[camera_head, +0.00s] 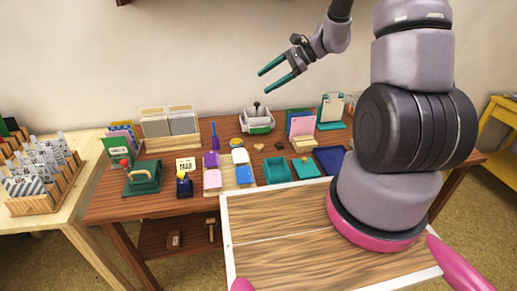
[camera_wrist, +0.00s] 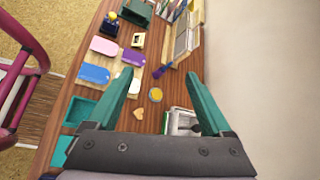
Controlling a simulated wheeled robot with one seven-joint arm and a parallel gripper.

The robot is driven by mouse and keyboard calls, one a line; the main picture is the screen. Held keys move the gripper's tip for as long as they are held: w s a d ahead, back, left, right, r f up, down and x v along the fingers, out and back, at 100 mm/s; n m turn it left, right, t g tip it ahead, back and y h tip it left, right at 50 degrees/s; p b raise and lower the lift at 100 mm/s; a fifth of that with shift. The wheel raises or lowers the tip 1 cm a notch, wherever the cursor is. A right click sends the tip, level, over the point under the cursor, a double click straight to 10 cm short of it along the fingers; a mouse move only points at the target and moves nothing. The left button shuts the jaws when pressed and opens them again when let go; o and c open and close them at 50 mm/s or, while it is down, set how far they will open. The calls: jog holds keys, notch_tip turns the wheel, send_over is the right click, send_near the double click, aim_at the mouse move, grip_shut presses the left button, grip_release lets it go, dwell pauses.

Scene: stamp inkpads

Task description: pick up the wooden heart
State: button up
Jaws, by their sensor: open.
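The wooden heart (camera_head: 258,147) is a small, flat, light tan piece lying on the brown table, right of a round yellow item. In the wrist view the heart (camera_wrist: 139,113) lies on the tabletop, near the left finger and below the round yellow item (camera_wrist: 155,95). My gripper (camera_head: 263,81) is open and empty, raised well above the back of the table near the wall. In the wrist view both teal fingers of my gripper (camera_wrist: 160,73) are spread apart with nothing held between them.
A white and green box (camera_head: 257,121) stands behind the heart. Teal trays (camera_head: 278,171) and coloured pads (camera_head: 244,174) lie in front of it. A purple upright item (camera_head: 214,136) and card holders (camera_head: 170,123) are to the left; a pink-fronted folder stand (camera_head: 301,127) is to the right.

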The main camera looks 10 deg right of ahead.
jog(key=w+d+f+m+t, duration=0.1)
jog(key=w+f+m, duration=0.15)
jog(key=f, duration=0.45)
jog(key=w+d+f+m+t, duration=0.1)
jog(key=w+f+m, duration=0.15)
jog(key=f, duration=0.45)
jog(key=m+t, duration=0.2)
jog(key=m, duration=0.3)
send_near(260, 146)
jog(key=shift+w+a+f, duration=0.1)
jog(key=shift+a+f, duration=0.15)
jog(key=shift+a, duration=0.15)
jog(key=shift+w+a+f+t, duration=0.3)
jog(key=shift+a+f, duration=0.25)
jog(key=x, duration=0.6)
jog(key=shift+r, duration=0.1)
grip_shut()
jog(key=shift+r, duration=0.1)
